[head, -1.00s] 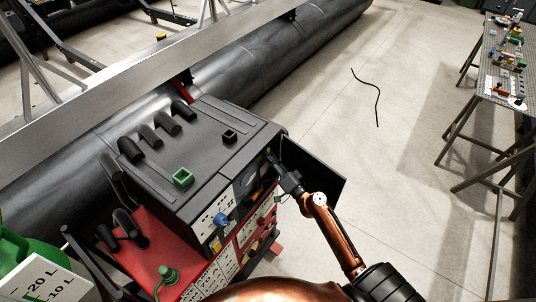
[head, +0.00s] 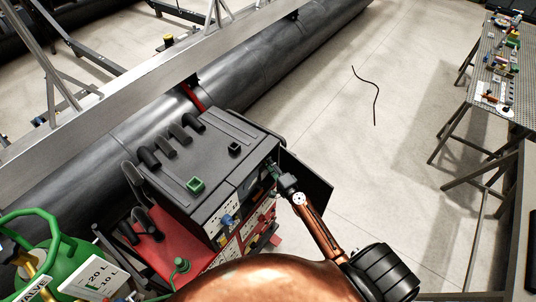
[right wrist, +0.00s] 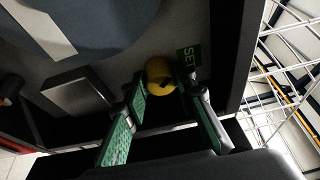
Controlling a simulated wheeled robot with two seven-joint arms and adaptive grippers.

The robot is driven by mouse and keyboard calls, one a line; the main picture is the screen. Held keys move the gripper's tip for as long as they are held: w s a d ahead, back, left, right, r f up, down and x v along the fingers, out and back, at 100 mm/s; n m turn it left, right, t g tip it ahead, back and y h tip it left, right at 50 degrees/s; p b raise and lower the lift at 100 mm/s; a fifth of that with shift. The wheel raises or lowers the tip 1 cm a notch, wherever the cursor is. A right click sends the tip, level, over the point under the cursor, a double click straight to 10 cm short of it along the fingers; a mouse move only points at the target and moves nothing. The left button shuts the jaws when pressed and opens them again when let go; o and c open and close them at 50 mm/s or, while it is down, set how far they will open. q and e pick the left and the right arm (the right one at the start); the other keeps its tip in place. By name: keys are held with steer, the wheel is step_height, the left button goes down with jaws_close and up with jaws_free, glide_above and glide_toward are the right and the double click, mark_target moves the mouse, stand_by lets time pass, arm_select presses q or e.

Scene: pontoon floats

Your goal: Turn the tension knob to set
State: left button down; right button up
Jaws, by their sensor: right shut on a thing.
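The yellow tension knob (right wrist: 160,73), with a dark mark on its face, sits on a grey panel beside a green SET label (right wrist: 188,58) in the right wrist view. My right gripper (right wrist: 166,90) has its green-padded fingers on both sides of the knob and is shut on it. In the head view my right gripper (head: 274,172) reaches into the front of the dark machine (head: 220,134), beside its open flap (head: 306,182). The knob is too small and covered to make out there. My left gripper is out of view.
A long black pontoon tube (head: 260,80) runs behind. A green canister (head: 75,262) stands at lower left. Open floor lies right, with a dark cable (head: 376,98) and workbench (head: 486,90).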

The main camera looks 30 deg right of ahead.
steer(key=shift+r+m+g+y+p, duration=0.1)
steer(key=shift+m+g+y+p, duration=0.45)
steer(key=shift+m+p, duration=1.5)
steer(key=shift+r+m+g+y+p, duration=0.1)
steer(key=shift+m+g+p, duration=0.85)
steer(key=shift+m+p, duration=1.1)
steer(key=shift+d+n+p, duration=0.1)
steer(key=shift+n+p, duration=0.3)
steer(key=shift+p, duration=0.1)
steer(key=o, duration=1.2)
steer(key=shift+c, duration=0.2)
